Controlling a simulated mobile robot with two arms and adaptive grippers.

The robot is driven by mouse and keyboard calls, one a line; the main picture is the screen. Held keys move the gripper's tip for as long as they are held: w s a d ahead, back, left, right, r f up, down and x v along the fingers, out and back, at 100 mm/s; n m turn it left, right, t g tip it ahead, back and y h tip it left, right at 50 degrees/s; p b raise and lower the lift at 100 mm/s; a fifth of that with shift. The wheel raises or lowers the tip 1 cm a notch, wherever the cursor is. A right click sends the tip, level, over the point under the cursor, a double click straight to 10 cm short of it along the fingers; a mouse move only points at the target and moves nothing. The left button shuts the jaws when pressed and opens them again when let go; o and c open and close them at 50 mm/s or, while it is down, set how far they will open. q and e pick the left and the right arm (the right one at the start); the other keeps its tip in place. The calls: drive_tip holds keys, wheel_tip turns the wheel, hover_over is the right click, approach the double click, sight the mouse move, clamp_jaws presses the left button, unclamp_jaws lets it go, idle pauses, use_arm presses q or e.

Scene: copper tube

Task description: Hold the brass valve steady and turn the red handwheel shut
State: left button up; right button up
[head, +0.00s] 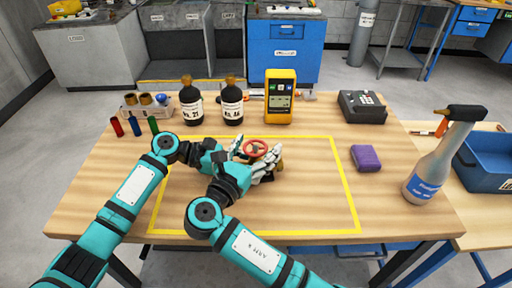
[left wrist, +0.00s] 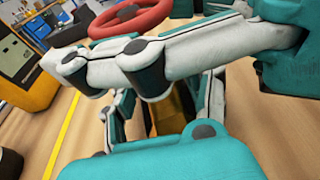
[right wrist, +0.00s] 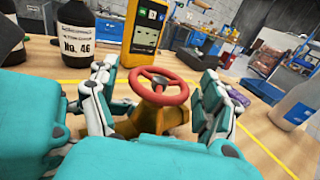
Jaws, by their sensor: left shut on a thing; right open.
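The red handwheel (head: 256,149) sits on top of the brass valve (head: 279,165) inside the yellow square on the table. In the right wrist view the handwheel (right wrist: 160,86) and the valve's brass body (right wrist: 152,120) show between the fingers. My left gripper (head: 238,155) is shut on the valve; in the left wrist view its fingers cover most of the brass, with the handwheel (left wrist: 130,18) above. My right gripper (head: 264,172) is open, its fingers (right wrist: 160,98) on either side of the handwheel. I cannot tell whether they touch it.
Two dark bottles (head: 191,103) and a yellow meter (head: 280,97) stand behind the square. A purple block (head: 366,158) and a spray bottle (head: 431,170) are on the right. Small coloured cylinders (head: 135,125) are at the left. The square's right part is clear.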

idle(0.3)
